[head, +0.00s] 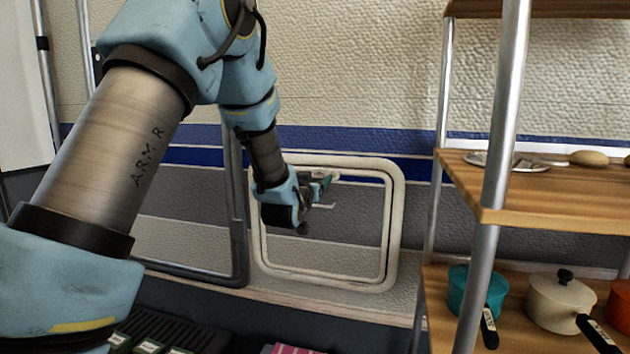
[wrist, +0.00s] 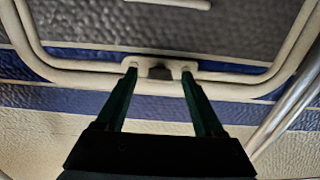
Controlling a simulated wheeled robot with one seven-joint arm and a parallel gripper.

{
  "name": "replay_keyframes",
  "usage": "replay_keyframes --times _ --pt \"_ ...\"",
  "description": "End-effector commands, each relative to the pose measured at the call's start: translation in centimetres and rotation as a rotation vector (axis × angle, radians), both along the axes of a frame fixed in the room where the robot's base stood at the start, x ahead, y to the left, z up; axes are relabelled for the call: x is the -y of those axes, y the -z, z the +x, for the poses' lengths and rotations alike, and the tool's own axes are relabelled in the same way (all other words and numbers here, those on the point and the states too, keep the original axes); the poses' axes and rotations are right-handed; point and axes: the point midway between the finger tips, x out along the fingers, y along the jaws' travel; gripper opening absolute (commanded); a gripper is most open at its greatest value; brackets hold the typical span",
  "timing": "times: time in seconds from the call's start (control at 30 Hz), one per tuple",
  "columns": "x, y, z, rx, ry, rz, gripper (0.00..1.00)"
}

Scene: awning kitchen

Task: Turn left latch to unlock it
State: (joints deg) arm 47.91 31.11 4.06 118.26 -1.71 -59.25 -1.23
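A hatch with a cream frame (head: 393,235) is set in the wall, and its frame also shows in the wrist view (wrist: 75,77). A small dark latch (wrist: 160,72) sits on a pale mounting plate at the frame's edge, by the blue stripe. My gripper (head: 325,182) is at the top of the hatch in the head view and hides most of the latch there. In the wrist view my gripper (wrist: 160,74) is open, with one green fingertip on each side of the latch and gaps between. Contact with the plate cannot be told. Only one latch shows.
A pale handle (wrist: 170,3) lies on the hatch panel. A wooden shelf unit (head: 545,208) with metal posts stands on the right, holding a teal pot (head: 474,291) and a cream pot (head: 556,300). A dark-framed panel (head: 240,262) is left of the hatch.

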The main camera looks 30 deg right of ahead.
Motion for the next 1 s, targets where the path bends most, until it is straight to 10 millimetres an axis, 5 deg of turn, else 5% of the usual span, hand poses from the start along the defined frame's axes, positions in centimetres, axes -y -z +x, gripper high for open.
replay_keyframes --times 0.6,1.0 --pt "-0.03 -0.02 0.00 0.000 0.000 0.000 0.00" --pt "0.00 0.22 -0.03 0.060 0.000 0.063 0.00"
